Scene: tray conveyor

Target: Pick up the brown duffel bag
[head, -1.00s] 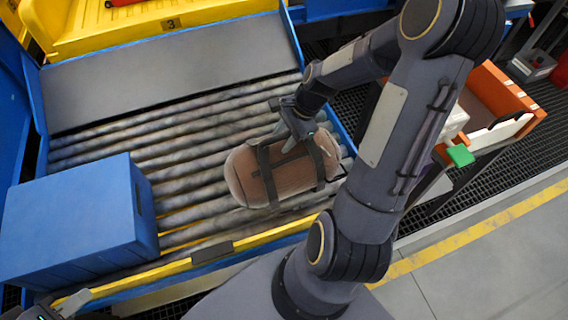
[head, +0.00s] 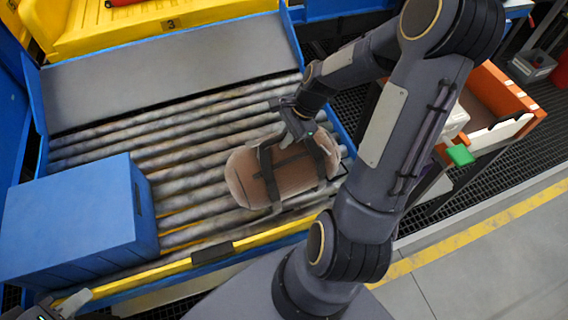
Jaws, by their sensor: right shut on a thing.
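The brown duffel bag (head: 295,178) lies on the conveyor rollers near their right front end, with dark straps around it. My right gripper (head: 298,132) is at the bag's upper side and shut on its dark strap or handle; the exact grip is partly hidden by the gripper itself. The bag still appears to rest on the rollers. Only a part of my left gripper (head: 72,302) shows at the bottom left corner, apart from the bag, and its jaws cannot be made out.
A blue box (head: 75,215) stands at the left of the rollers (head: 200,130). A yellow bin (head: 130,32) is behind a grey slope. An orange tray (head: 505,100) with a green item stands to the right. Rollers behind the bag are clear.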

